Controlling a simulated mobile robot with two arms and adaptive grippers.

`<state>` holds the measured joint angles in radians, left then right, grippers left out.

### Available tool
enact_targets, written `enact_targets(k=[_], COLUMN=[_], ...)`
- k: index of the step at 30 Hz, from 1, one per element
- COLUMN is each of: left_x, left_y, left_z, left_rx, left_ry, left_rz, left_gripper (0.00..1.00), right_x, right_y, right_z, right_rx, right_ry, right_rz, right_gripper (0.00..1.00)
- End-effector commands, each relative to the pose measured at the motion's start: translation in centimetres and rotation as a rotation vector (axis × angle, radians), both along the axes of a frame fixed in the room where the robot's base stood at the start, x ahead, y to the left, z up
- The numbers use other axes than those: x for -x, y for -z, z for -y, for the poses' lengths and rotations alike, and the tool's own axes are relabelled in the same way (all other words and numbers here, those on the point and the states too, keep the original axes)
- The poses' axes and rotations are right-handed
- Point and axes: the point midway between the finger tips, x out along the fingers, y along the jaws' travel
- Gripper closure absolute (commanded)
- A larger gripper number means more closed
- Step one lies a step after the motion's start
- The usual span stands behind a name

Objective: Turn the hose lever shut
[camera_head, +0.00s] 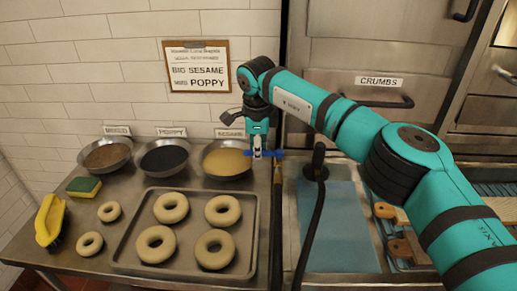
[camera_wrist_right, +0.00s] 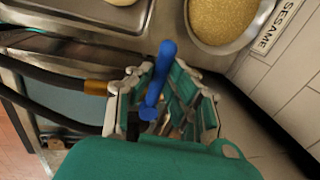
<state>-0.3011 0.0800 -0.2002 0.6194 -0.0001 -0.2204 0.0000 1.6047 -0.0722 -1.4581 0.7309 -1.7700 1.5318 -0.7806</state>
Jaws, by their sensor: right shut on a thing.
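The blue hose lever (camera_wrist_right: 161,72) stands between the two fingers of my right gripper (camera_wrist_right: 160,105) in the right wrist view, and the fingers are shut on it. In the head view the right gripper (camera_head: 262,154) points down beside the sesame bowl, with the blue lever (camera_head: 278,152) showing on both sides of its fingertips. A brass fitting (camera_wrist_right: 95,87) on a black hose lies beside the gripper. In the head view the black hose (camera_head: 314,205) runs down over the sink edge. The valve body under the fingers is mostly hidden. My left gripper is not in view.
The sesame bowl (camera_head: 226,163) is close left of the gripper. A tray (camera_head: 118,262) of bagels lies on the steel counter, with a sponge (camera_head: 84,187) and yellow brush (camera_head: 49,221) further left. A blue-bottomed sink (camera_head: 340,235) lies to the right.

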Motion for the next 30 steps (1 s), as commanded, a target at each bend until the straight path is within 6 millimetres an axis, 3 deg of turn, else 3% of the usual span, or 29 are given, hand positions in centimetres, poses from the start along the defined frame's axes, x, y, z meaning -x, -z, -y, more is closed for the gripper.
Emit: enact_targets(k=[18,19,23,30], left_x=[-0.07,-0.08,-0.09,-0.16], left_y=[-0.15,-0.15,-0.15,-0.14], left_z=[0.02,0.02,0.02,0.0], left_rx=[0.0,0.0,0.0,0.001], left_ry=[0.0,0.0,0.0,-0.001], left_rz=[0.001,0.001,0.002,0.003], left_gripper=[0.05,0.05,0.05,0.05], right_x=[-0.38,-0.38,-0.34,-0.28], right_y=[-0.23,-0.23,-0.18,-0.08], right_z=[0.02,0.02,0.01,-0.02], right_rx=[-0.002,-0.002,-0.002,0.0], right_ry=[0.046,0.046,0.046,0.043], right_rz=[0.006,0.006,0.004,0.002], right_gripper=[1.0,0.81,0.64,0.61])
